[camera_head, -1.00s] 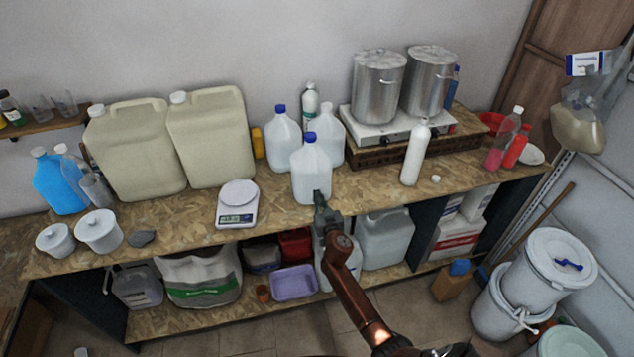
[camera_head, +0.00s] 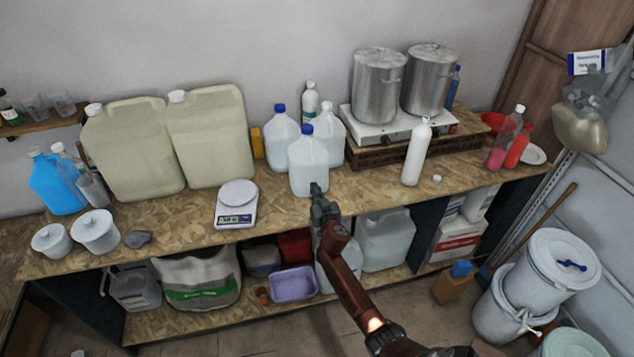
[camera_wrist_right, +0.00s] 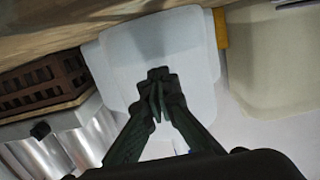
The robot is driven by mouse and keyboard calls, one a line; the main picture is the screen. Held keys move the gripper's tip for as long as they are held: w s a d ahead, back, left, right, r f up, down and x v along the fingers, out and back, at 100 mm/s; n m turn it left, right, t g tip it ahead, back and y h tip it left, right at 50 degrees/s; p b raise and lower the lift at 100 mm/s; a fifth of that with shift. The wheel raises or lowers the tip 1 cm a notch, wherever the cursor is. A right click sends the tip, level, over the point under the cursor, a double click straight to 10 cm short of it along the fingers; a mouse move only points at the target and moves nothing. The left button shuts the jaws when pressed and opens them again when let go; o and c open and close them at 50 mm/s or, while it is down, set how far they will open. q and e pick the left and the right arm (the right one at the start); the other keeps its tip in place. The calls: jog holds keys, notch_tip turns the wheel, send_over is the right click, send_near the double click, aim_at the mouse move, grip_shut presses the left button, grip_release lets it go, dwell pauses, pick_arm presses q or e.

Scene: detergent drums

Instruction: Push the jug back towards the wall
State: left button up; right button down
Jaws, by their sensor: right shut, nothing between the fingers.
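The jug (camera_head: 309,168), pale and translucent with a blue cap, stands upright near the front of the wooden bench. My right gripper (camera_head: 316,187) is shut and empty, its tips at the lower front of the jug. In the right wrist view the closed fingers (camera_wrist_right: 157,78) point at the jug's pale face (camera_wrist_right: 190,55). They look to be against it, though exact contact is hard to tell. The grey wall (camera_head: 290,45) rises behind the bench. My left gripper is not in view.
Two similar jugs stand close behind, one with a blue cap (camera_head: 281,138) and one with a white cap (camera_head: 329,130). A scale (camera_head: 237,203) is left; a hot plate (camera_head: 392,137) with steel pots is right.

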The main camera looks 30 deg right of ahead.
jog(key=shift+s, duration=0.15)
jog(key=shift+p+v, duration=0.55)
jog(key=shift+v, duration=0.85)
jog(key=shift+f, duration=0.2)
